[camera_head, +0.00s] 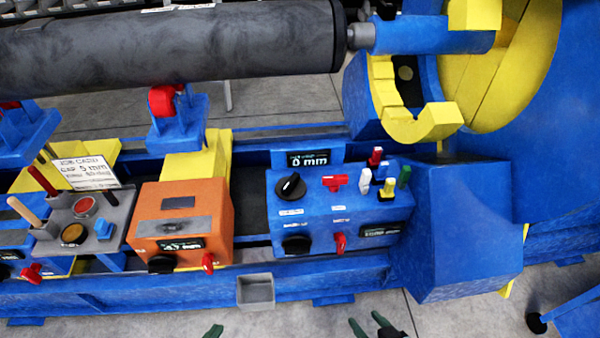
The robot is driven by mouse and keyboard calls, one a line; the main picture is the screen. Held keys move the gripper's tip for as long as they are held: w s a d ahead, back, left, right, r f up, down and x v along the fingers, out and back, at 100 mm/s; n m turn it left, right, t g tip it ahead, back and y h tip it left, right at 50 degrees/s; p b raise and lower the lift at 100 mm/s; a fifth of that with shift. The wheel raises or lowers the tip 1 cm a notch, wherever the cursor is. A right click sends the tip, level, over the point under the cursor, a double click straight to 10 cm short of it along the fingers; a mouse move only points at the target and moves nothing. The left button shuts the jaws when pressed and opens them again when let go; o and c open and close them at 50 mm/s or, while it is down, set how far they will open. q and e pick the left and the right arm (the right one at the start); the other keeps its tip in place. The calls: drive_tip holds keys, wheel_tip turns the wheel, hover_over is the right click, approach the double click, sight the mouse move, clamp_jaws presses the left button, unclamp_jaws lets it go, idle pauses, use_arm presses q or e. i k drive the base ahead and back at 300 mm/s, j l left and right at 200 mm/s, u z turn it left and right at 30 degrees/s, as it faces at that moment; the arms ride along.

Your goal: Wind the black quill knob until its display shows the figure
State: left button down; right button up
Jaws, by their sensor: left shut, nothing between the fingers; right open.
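Several black knobs are in view, and their labels are too small to tell which is the quill knob. One black knob (291,187) with a white pointer is on top of the blue control box, below a display (308,159) that seems to read 0 mm. Another black knob (297,244) is on that box's front, left of a small dark display (380,231). A third black knob (161,264) is on the orange box, below a display (181,244) reading about 47 mm. My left gripper (213,331) is shut and empty at the bottom edge. My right gripper (369,325) is open, apart from the box.
The blue box (345,208) also carries red, white, yellow and green levers. A job card (86,171) stands left of the orange box (210,215). A grey open bin (256,291) hangs on the front rail. A large dark cylinder (180,50) spans the back.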

sight(290, 189)
drive_tip(key=l+u, duration=0.2)
drive_tip(key=l, duration=0.6)
drive_tip(key=l+u, duration=0.15)
drive_tip(key=l, duration=0.6)
drive_tip(key=k+l+u, duration=0.2)
drive_tip(key=l, duration=0.55)
drive_tip(key=i+l, duration=0.05)
drive_tip(key=i, duration=0.05)
